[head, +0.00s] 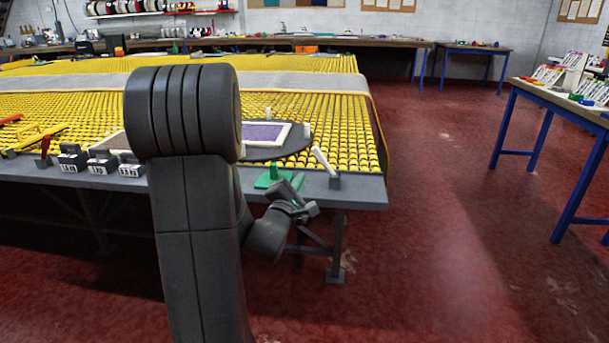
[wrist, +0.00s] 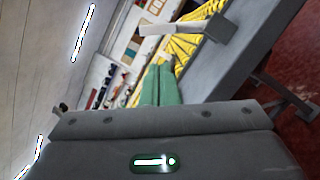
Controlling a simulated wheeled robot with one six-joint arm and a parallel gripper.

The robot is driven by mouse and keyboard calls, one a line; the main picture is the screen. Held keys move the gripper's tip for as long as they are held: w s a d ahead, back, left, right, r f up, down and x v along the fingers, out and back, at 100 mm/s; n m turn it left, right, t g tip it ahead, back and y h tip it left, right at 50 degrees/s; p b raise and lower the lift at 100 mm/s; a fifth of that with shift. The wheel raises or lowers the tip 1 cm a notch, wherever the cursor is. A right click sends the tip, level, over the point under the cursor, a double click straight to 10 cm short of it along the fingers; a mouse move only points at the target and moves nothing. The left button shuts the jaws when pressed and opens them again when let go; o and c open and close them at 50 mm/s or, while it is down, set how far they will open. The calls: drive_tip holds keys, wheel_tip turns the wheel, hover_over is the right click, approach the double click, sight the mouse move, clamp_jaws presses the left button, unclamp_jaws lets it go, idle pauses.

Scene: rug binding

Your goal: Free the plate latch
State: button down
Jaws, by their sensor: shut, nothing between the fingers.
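The plate latch seems to be the white lever (head: 323,160) on a small grey block at the table's front right corner. It leans up to the left, beside a dark round plate (head: 293,145) bearing a white frame with a purple panel. In the wrist view the white lever (wrist: 170,29) shows beyond my fingertips, apart from them. My gripper (wrist: 158,68) is shut and empty, its two green fingers together. In the head view it is low by the table's front edge, left of the lever's block. My arm hides part of the plate.
A green piece (head: 268,180) sits at the table edge near my gripper. Grey blocks with number labels (head: 103,163) and a red lever (head: 45,147) stand farther left. Yellow yarn (head: 340,125) covers the table. The red floor at right is clear up to a blue-legged table (head: 545,137).

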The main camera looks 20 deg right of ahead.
sight(318, 155)
drive_tip(key=x, duration=0.8)
drive_tip(key=shift+w+d, duration=0.3)
drive_tip(key=shift+r, duration=0.1)
drive_tip(key=shift+s+d+r+m, duration=0.1)
drive_tip(key=shift+d+r+m, duration=0.05)
drive_tip(key=shift+m, duration=0.25)
drive_tip(key=shift+d+r+m, duration=0.1)
drive_tip(key=shift+r+m, duration=0.05)
drive_tip(key=shift+m, duration=0.15)
drive_tip(key=shift+s+d+r+m+g+p, duration=0.35)
drive_tip(key=shift+d+r+m+g+p, duration=0.25)
drive_tip(key=shift+m+p, duration=0.45)
drive_tip(key=s+d+m, duration=0.1)
drive_tip(key=m, duration=0.1)
drive_tip(key=d+r+m+p, duration=0.1)
drive_tip(key=m, duration=0.1)
drive_tip(key=s+d+m+g+y+p, duration=0.1)
drive_tip(key=d+m, duration=0.1)
drive_tip(key=m, duration=0.1)
drive_tip(key=shift+s+r, duration=0.3)
drive_tip(key=shift+s+d+f+m+y+b, duration=0.1)
drive_tip(key=shift+s+d+m+y+b, duration=0.2)
drive_tip(key=shift+d+m, duration=0.35)
drive_tip(key=shift+s+d+f+m+y+b, duration=0.15)
drive_tip(key=shift+s+d+m+b, duration=0.1)
drive_tip(key=shift+s+d+m, duration=0.3)
